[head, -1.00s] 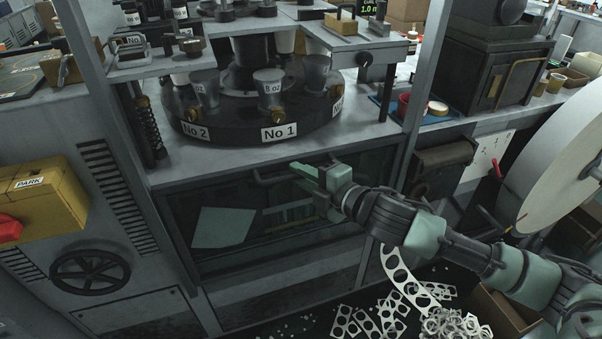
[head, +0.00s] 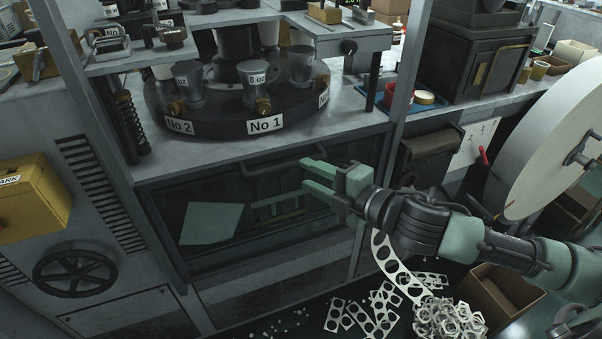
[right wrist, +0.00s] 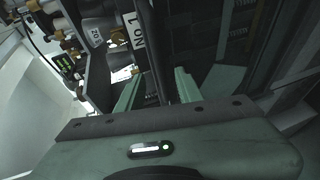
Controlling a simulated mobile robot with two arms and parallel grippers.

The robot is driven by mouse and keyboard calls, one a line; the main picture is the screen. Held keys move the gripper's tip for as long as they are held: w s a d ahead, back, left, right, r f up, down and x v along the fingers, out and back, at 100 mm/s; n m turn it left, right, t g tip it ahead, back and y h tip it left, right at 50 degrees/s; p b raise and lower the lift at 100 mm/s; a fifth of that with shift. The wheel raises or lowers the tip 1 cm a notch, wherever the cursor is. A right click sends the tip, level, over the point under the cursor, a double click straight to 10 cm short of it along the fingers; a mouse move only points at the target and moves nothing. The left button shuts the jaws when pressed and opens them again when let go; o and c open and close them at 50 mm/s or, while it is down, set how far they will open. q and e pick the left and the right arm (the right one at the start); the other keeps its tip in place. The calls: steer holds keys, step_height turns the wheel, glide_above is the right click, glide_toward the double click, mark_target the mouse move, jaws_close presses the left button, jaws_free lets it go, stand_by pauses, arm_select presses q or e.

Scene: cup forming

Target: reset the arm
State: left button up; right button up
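My right arm comes in from the right in the head view. Its gripper (head: 308,174) is open, with two pale green fingers apart and nothing between them. It hangs in front of the machine's lower glass panel (head: 225,255), just right of and below the dark bar handle (head: 280,163). In the right wrist view the two fingers (right wrist: 155,85) also stand apart, with the No 1 label (right wrist: 138,32) beyond them. Whether a finger touches the handle I cannot tell. My left gripper is not in either view.
The round turret (head: 235,120) with metal cups stands above the panel. Punched paper scrap (head: 445,318) lies below my right arm, beside a cardboard box (head: 500,295). A large paper roll (head: 550,130) is at the right. A yellow box (head: 35,200) and black handwheel (head: 75,272) are at the left.

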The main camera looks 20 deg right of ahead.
steer(key=shift+s, duration=0.2)
stand_by(0.3)
steer(key=s+f+m+g+h, duration=0.2)
steer(key=s+f+m+h, duration=0.15)
steer(key=f+m, duration=0.35)
steer(key=s+f+m+g+h, duration=0.2)
steer(key=s+f+m, duration=0.3)
steer(key=f, duration=0.3)
steer(key=s+f+m+g, duration=0.4)
steer(key=s+f, duration=0.1)
steer(key=s, duration=0.4)
steer(key=s+f+m+g, duration=0.35)
steer(key=s+f, duration=0.25)
steer(key=s, duration=0.3)
step_height(320, 180, down, 22)
steer(key=p, duration=0.1)
steer(key=s+d+f+g+h+p, duration=0.1)
steer(key=s+d+f+g, duration=0.1)
steer(key=s+f, duration=1.5)
steer(key=shift+s+d, duration=0.3)
steer(key=shift+d, duration=0.25)
